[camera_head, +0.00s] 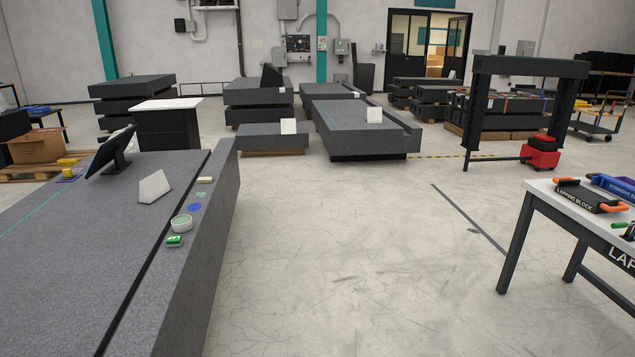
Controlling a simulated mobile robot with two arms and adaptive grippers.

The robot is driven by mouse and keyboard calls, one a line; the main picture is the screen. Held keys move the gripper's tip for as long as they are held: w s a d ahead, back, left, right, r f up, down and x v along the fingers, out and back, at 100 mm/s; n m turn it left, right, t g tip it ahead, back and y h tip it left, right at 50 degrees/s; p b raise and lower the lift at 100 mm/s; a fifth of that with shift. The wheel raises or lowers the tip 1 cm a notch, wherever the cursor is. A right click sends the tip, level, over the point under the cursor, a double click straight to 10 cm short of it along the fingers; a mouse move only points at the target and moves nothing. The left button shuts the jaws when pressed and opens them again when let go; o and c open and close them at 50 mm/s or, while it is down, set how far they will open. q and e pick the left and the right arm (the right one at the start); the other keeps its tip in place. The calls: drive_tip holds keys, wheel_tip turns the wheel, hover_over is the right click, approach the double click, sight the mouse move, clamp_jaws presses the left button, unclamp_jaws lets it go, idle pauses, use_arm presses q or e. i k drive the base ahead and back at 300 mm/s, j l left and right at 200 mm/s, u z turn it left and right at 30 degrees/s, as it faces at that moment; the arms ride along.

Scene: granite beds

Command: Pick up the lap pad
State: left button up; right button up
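No label reading "lap pad" shows, so I cannot tell for sure which item it is. Several small items lie along the right ledge of the near granite bed (90,235): a green block (175,241) with pale marking, a round whitish tin (181,222) with a green top, a flat blue disc (194,207), a flat green disc (201,195) and a cream block (204,180). On the right table (560,201) lies a black block (588,197) with orange handles, marked "LAPPING BLOCK". Neither of my grippers is in view.
A white wedge-shaped card (154,188) and a tilted black screen (111,150) stand on the near bed. Open concrete floor (360,250) lies between bed and table. Farther back are more granite beds (362,128), a black gantry (530,66) and a red machine (541,152).

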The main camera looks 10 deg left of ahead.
sight(177, 240)
drive_tip(key=i+u, duration=0.2)
drive_tip(key=i, duration=0.25)
drive_tip(key=i+u, duration=0.2)
drive_tip(key=i, duration=0.3)
drive_tip(key=i+l+u, duration=0.2)
drive_tip(key=i, duration=0.25)
drive_tip(key=i+l+u, duration=0.2)
drive_tip(key=i, duration=0.25)
drive_tip(key=i+l+u, duration=0.2)
drive_tip(key=i, duration=0.25)
